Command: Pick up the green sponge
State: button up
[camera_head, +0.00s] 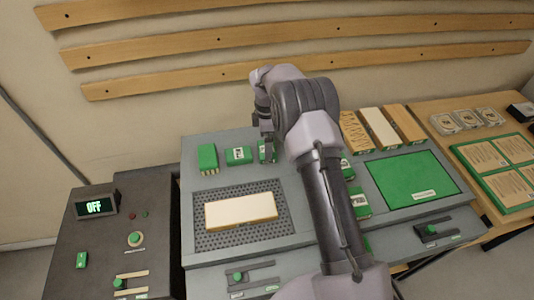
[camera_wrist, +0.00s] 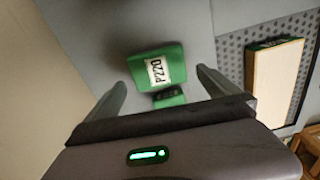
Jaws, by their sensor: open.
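Several small green blocks stand on the grey bench; I cannot tell for certain which is the green sponge. One green block (camera_head: 207,158) is at the left, with a labelled green block (camera_head: 238,155) beside it. In the wrist view, a green block with a white "P220" label (camera_wrist: 172,58) lies between and beyond the fingers of my gripper (camera_wrist: 160,80). My gripper is open, its fingers apart on either side, with no visible contact. In the head view my gripper (camera_head: 266,132) is above a partly hidden green block. A second green piece (camera_wrist: 168,97) shows just below the labelled one.
A pale wooden block (camera_head: 240,210) lies on a perforated grey mat (camera_head: 215,238). A green mat (camera_head: 410,178) is at the right, with wooden strips (camera_head: 380,127) behind it. A dark control box (camera_head: 110,250) showing "OFF" stands at the left. My arm hides the bench middle.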

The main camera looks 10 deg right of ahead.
jog(key=f, duration=0.2)
jog(key=f+b, duration=0.1)
jog(key=f, duration=0.1)
jog(key=shift+w+d, duration=0.15)
jog(key=shift+d, duration=0.05)
jog(key=shift+r, duration=0.15)
jog(key=shift+c, duration=1.1)
jog(key=c, duration=0.9)
jog(key=r+p, duration=0.1)
jog(key=r, duration=0.3)
jog(key=shift+s+p, duration=0.2)
jog(key=shift+p, duration=0.15)
jog(key=s+a, duration=0.1)
jog(key=s, duration=0.4)
jog(key=s+p, duration=0.1)
jog(key=s, duration=0.4)
jog(key=s+a+r, duration=0.1)
jog(key=s, duration=0.4)
jog(key=shift+s+a, duration=0.25)
jog(key=shift+a, duration=0.1)
